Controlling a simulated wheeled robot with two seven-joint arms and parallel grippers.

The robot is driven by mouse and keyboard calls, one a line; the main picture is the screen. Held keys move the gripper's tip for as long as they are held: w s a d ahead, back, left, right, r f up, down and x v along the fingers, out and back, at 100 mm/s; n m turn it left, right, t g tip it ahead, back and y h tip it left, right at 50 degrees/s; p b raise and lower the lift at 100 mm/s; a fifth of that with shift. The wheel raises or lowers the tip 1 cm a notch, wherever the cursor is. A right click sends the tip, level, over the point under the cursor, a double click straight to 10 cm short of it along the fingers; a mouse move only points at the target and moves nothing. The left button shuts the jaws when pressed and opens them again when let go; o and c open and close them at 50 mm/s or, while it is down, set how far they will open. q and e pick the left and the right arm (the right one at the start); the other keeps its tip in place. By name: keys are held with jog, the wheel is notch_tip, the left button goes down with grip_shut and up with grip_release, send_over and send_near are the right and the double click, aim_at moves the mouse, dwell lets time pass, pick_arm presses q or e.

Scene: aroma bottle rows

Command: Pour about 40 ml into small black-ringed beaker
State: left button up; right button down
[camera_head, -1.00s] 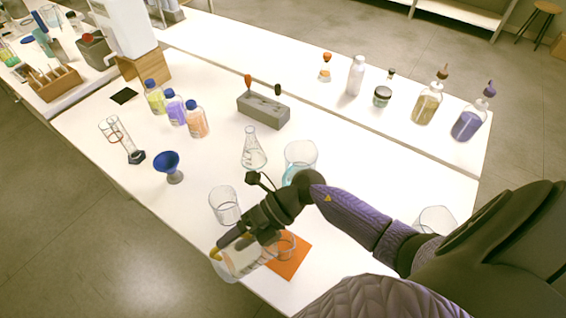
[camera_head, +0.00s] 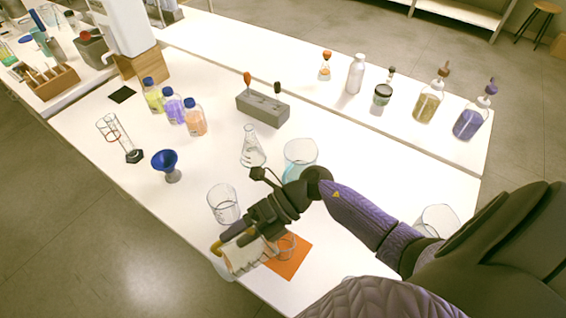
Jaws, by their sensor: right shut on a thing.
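My right gripper (camera_head: 228,244) is shut on a clear glass beaker (camera_head: 238,264) at the table's front edge. The beaker looks tilted; its contents and rim are hard to make out. An orange mat (camera_head: 292,264) lies just right of it. A small clear beaker (camera_head: 287,245) stands on the mat, partly hidden behind my gripper; I cannot make out a black ring on it. The held beaker is close beside this small beaker, at its left. I see no liquid stream between them. My left gripper is not in view.
An empty-looking beaker (camera_head: 223,204) stands just behind my gripper. A larger beaker with bluish liquid (camera_head: 300,160) and a conical flask (camera_head: 251,148) stand farther back. A blue funnel (camera_head: 165,162) is at left. Another beaker (camera_head: 437,222) is near my right arm.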

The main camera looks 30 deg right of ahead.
aim_at(256, 230)
jog(key=shift+d+r+b, duration=0.1)
jog(key=shift+d+b, duration=0.2)
jog(key=shift+d+r+y, duration=0.1)
jog(key=shift+d+y, duration=0.15)
jog(key=shift+y, duration=0.15)
jog(key=shift+d+r+b, duration=0.1)
jog(key=shift+d+b, duration=0.25)
jog(key=shift+b, duration=0.1)
jog(key=shift+y, duration=0.3)
jog(key=shift+d+r, duration=0.1)
jog(key=shift+d, duration=0.05)
jog(key=shift+d+r+y+b, duration=0.1)
jog(key=shift+d+y+b, duration=0.1)
jog(key=shift+y+b, duration=0.15)
dwell(0.6)
jog(key=shift+s+d+r+y+b, duration=0.1)
jog(key=shift+d+y+b, duration=0.15)
jog(key=shift+b, duration=0.15)
dwell(0.6)
